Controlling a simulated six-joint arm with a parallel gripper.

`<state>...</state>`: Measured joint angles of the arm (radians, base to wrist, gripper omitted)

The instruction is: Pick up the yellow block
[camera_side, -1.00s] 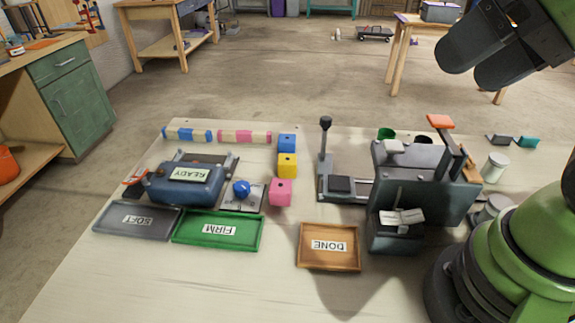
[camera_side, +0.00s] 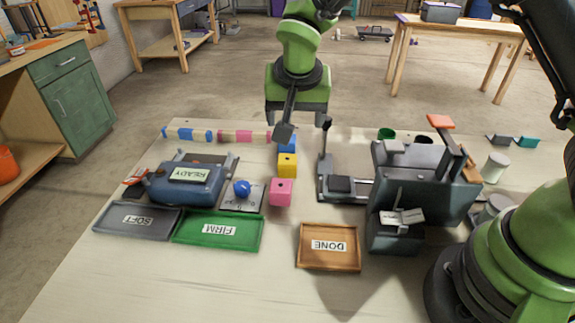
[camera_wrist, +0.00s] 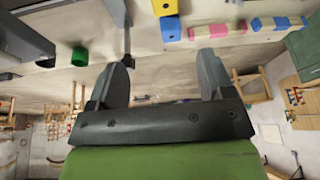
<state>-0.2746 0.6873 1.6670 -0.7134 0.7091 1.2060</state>
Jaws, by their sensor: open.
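The yellow block (camera_side: 287,166) sits on the table between a blue block (camera_side: 290,144) behind it and a pink block (camera_side: 281,192) in front. In the wrist view the yellow block (camera_wrist: 165,7) is at the top edge, partly cut off, just above the blue block (camera_wrist: 170,28). My gripper (camera_side: 285,132) is open and empty, above the table's back edge near the blue block. One finger partly covers the blue block in the side view. In the wrist view my gripper (camera_wrist: 165,62) shows both fingers wide apart, with the blocks beyond their tips.

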